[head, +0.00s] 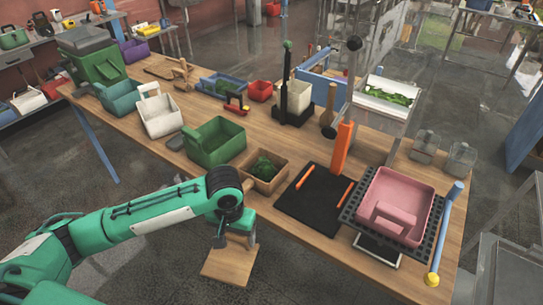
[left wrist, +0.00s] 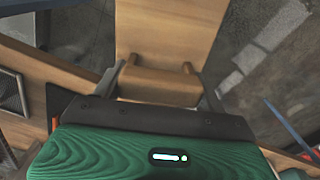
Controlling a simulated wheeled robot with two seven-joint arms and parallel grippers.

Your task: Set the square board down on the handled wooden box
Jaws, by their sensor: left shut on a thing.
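The square board (head: 229,264) is light wood with a raised wooden grip block (left wrist: 160,85). It hangs off the near edge of the table, above the floor. My left gripper (head: 234,236) is shut on this grip block, its fingers on either side of it in the left wrist view (left wrist: 160,88). A small brown wooden box (head: 284,177) stands on the table near its front edge, beyond my left gripper and slightly to the right. It holds something dark green, and a short wooden handle seems to stick out at its near left. My right gripper is not in view.
A green bin (head: 229,150) stands just left and behind the wooden box. A black mat (head: 318,212) with orange sticks lies to its right, then a pink tray (head: 420,188) on a dark rack. The table's front edge (head: 300,239) lies between board and box.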

